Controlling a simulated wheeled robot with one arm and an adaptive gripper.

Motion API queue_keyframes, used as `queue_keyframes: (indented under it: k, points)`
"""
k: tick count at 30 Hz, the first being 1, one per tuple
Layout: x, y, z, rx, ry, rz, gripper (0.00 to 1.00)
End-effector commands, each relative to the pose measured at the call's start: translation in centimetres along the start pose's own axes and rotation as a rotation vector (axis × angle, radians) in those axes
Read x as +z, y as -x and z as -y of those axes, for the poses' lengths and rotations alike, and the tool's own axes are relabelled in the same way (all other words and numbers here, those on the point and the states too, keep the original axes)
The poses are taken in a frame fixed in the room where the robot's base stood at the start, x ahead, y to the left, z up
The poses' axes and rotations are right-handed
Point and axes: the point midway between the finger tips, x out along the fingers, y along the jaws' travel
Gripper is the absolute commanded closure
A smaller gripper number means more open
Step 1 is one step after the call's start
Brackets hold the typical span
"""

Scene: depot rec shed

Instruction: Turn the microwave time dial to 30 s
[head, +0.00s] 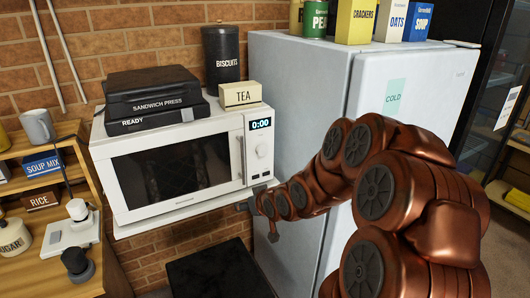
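The white microwave (180,212) stands on a shelf against the brick wall, its door shut and its display (260,125) reading 0:00. A round pale dial (261,151) sits below the display on the right-hand control panel. My arm reaches in from the right, and my gripper (258,210) is at the panel's lower edge, below the dial and apart from it. The gripper is small and partly hidden by my own arm links, so I cannot tell whether its fingers are open. I see nothing held in it.
A black sandwich press (155,97) and a tea box (240,94) rest on the microwave. A pale fridge (290,75) stands close on its right. A wooden shelf unit (45,182) with a mug and boxes is on the left. A dark surface (215,272) lies below.

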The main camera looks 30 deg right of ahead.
Motion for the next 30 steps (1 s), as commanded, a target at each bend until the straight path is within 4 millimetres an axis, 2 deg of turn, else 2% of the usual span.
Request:
queue_keyframes:
  k: [3, 6, 9, 15, 22, 30]
  points:
    - [-2.3, -1.2, -2.5, 0.000, -0.047, -0.149, 0.33]
    - [-4.4, -1.4, -4.7, 0.005, -0.083, -0.286, 0.33]
    - [-6.3, -1.1, -6.9, 0.016, -0.119, -0.416, 0.33]
    - [-8.3, 0.2, -10.1, 0.038, -0.169, -0.594, 0.33]
    - [-9.2, 0.5, -11.1, 0.045, -0.185, -0.655, 0.33]
    - [-11.1, -1.5, -11.3, 0.044, -0.184, -0.656, 0.33]
